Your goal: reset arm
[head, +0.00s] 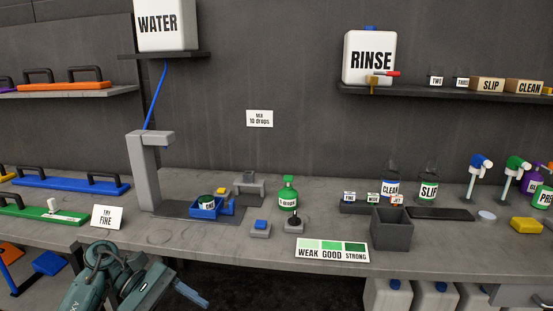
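My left arm comes in low at the left, in front of the bench (250,240). Its gripper (178,285) is partly cut off by the bottom edge and hangs below the bench top, touching nothing that I can see. I cannot make out whether its fingers are apart. My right gripper is not in view. On the bench, a small cup sits in a blue holder (206,207) under the grey dispenser column (147,170). A green bottle (288,195) stands to the right.
The WEAK GOOD STRONG card (332,251) lies near the front edge. A grey open box (391,230) stands right of it.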

